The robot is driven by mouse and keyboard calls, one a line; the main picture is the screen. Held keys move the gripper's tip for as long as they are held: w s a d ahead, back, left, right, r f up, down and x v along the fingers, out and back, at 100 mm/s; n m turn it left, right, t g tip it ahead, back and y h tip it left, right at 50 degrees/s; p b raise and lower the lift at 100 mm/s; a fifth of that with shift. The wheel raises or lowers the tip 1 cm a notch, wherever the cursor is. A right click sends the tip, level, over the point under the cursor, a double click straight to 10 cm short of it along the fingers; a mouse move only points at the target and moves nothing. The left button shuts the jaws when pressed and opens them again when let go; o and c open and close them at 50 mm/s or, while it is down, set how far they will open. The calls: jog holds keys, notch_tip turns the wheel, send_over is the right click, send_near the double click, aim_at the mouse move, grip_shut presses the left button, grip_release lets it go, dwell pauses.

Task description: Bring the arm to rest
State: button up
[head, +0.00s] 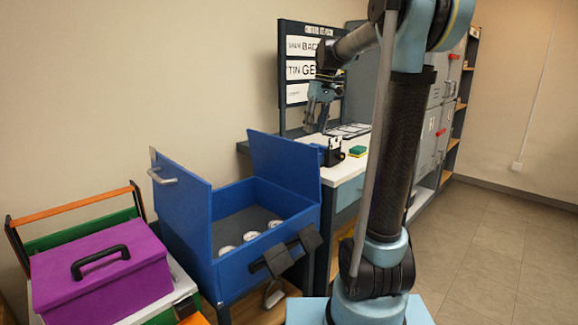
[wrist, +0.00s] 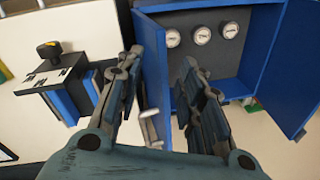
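My gripper (head: 318,118) hangs from my raised arm in the head view, above the white worktop and in front of a sign board. In the wrist view my gripper (wrist: 161,62) has its two fingers spread apart, with nothing held between them. The fingers appear over the blue cabinet (wrist: 153,60), whose silver door handle (wrist: 150,126) shows between them farther below. I see no contact between the fingers and anything.
The blue cabinet (head: 190,222) stands open, with several round white gauges inside. A purple toolbox (head: 100,278) sits at lower left. A black holder (head: 333,152) and a green-yellow sponge (head: 357,151) are on the worktop (head: 346,172). The floor at right (head: 510,235) is clear.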

jog(key=s+d+f+m+t+h, duration=0.1)
jog(key=s+d+f, duration=0.3)
jog(key=s+f, duration=0.9)
jog(key=s+d+f+m+t+h, duration=0.1)
jog(key=s+d+f+m, duration=0.3)
jog(key=s+f, duration=0.9)
jog(key=s+d, duration=0.1)
jog(key=s, duration=0.4)
jog(key=shift+s+d+t, duration=0.2)
jog(key=shift+t, duration=0.2)
